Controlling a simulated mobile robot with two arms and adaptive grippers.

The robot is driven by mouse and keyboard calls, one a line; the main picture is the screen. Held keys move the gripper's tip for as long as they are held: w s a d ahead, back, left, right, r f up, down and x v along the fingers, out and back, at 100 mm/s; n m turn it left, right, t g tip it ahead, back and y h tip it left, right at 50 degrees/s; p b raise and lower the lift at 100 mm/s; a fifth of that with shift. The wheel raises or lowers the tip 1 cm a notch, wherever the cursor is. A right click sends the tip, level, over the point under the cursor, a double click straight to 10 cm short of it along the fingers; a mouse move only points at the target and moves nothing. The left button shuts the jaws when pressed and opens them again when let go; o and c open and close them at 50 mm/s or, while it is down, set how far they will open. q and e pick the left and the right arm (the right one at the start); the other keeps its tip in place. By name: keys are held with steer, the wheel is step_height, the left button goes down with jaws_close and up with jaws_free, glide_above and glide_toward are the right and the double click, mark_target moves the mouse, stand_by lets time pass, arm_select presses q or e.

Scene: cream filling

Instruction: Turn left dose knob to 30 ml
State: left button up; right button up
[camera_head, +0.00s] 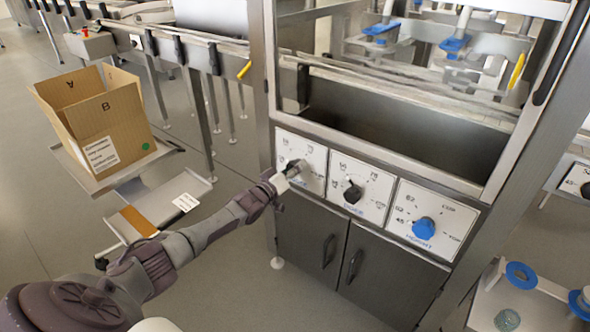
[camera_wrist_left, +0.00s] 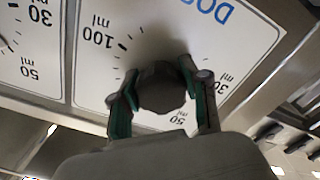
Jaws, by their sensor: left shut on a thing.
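The left dose knob is a dark, faceted knob (camera_wrist_left: 162,88) on a white dial plate (camera_head: 283,143), the leftmost of three on the machine front. In the left wrist view the plate (camera_wrist_left: 225,45) appears upside down, with marks for 100, 50 and 30 ml. My left gripper (camera_head: 292,170) is at this plate, its green-padded fingers (camera_wrist_left: 160,76) shut on the knob from both sides. The knob's pointer is not clear, so its setting cannot be read. In the head view the gripper mostly hides the knob. My right gripper is not in view.
A second black knob (camera_head: 352,193) and a blue height knob (camera_head: 423,228) sit to the right. Cabinet doors (camera_head: 312,245) are below. A cardboard box (camera_head: 125,125) stands on a tray at the left. The floor before the cabinet is clear.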

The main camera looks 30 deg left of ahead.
arm_select(q)
steer(key=shift+f+n, duration=0.1)
steer(key=shift+n, duration=0.3)
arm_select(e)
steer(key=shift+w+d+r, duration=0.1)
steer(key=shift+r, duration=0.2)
arm_select(q)
steer(key=o, duration=1.2)
steer(key=shift+c, duration=0.2)
steer(key=shift+s, duration=0.1)
steer(key=shift+s, duration=0.25)
steer(key=s, duration=1.1)
steer(key=shift+s+a, duration=0.15)
steer(key=shift+a, duration=0.3)
